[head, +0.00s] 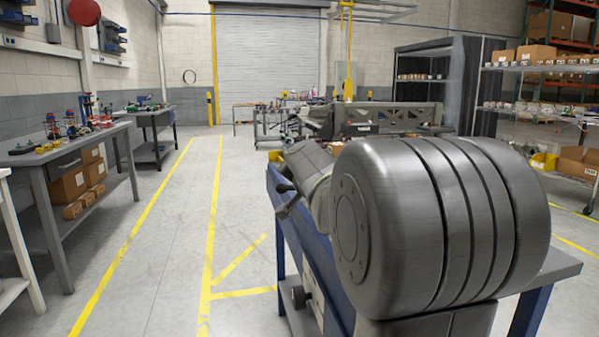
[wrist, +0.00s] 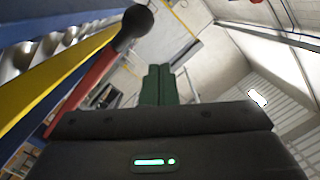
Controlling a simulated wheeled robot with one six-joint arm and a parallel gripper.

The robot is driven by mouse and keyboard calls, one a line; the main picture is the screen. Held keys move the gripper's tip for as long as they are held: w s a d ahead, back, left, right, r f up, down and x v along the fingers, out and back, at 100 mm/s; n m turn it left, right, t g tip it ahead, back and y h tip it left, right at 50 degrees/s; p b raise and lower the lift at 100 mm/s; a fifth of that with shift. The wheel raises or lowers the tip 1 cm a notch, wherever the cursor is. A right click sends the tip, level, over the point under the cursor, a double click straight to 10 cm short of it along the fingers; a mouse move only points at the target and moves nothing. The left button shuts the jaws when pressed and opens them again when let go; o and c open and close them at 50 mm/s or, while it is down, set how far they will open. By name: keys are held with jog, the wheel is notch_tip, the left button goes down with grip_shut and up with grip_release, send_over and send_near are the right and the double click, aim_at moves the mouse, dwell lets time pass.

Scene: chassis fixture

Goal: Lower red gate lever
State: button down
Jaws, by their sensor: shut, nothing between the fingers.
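The red lever (wrist: 92,85) shows in the wrist view as a red bar slanting up from lower left, ending in a black ball knob (wrist: 135,22). My gripper (wrist: 159,68) is in the middle of the wrist view, its two green fingers shut together and empty. The lever passes left of the fingers, with the knob up and left of their tips. I see a gap between them in the picture but cannot tell the depth. I cannot make out the lever in the head view.
A yellow beam (wrist: 45,80) runs beside the lever at left in the wrist view, with blue framing. In the head view, a blue-framed bench (head: 560,268) stands behind my large grey arm. A workbench (head: 35,157) stands at left. The marked floor aisle (head: 175,230) is clear.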

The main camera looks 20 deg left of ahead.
aim_at(290, 187)
jog(key=shift+s+a+f+b, duration=0.1)
jog(key=shift+a+f+b, duration=0.05)
jog(key=shift+f+b, duration=0.65)
jog(key=shift+s+a+f+b, duration=0.1)
jog(key=shift+f+b, duration=0.35)
jog(key=shift+f, duration=0.6)
jog(key=shift+f, duration=0.25)
jog(key=shift+r, duration=0.1)
jog(key=s+d+r+p, duration=0.2)
jog(key=s+d+r, duration=0.3)
jog(key=s+d, duration=0.2)
jog(key=shift+d+r, duration=0.15)
jog(key=shift+d, duration=0.55)
jog(key=shift+w, duration=0.1)
